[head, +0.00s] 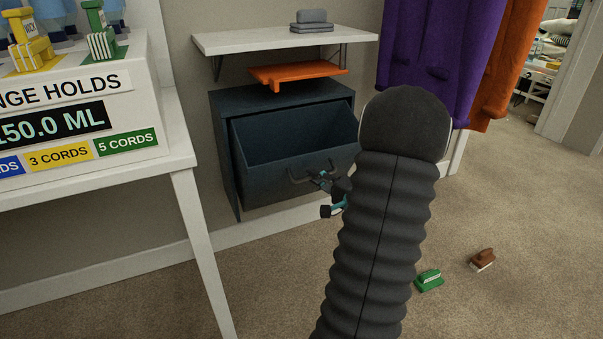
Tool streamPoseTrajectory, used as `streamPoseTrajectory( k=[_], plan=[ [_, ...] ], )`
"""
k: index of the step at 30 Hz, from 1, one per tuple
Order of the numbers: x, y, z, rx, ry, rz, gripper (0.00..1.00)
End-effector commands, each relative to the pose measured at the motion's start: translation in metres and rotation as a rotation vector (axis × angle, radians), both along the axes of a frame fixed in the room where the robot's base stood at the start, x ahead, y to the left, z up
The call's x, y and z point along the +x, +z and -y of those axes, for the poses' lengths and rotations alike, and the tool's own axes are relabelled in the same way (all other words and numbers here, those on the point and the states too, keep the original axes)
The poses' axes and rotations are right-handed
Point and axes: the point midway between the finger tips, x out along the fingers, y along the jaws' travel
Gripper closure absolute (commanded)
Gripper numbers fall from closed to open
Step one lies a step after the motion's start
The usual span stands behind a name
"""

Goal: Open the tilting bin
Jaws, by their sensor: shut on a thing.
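The tilting bin (265,172) is a dark blue-grey front in a cabinet (228,165) of the same colour against the wall. The front is tilted outward at the top, so its open inside shows. A dark handle (300,177) sits on the front. My gripper (322,178) is at the handle and shut on it. My dark ribbed arm hides the bin's right edge and part of the gripper.
An orange tray (298,75) and a white shelf (285,40) with a grey object (311,20) are above the cabinet. A white table (178,160) stands left. Purple (430,50) and orange cloths (505,65) hang right. Green (429,280) and brown brushes (482,260) lie on the carpet.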

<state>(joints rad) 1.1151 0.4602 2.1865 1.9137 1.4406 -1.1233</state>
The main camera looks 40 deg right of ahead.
Motion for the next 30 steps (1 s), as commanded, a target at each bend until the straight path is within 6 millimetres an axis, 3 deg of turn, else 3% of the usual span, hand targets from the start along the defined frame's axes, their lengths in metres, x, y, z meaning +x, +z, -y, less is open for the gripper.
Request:
streamPoseTrajectory(
  k=[7,22,24,26,30],
  plan=[
    [-0.018,-0.014,0.002,0.004,-0.013,-0.008,1.0],
    [-0.021,-0.017,0.002,0.003,-0.015,-0.009,1.0],
    [-0.021,-0.016,0.002,0.003,-0.015,-0.009,0.77],
    [-0.021,-0.016,0.002,0.002,-0.015,-0.009,0.63],
    [-0.021,-0.016,0.002,0.002,-0.015,-0.008,0.63]
  ],
)
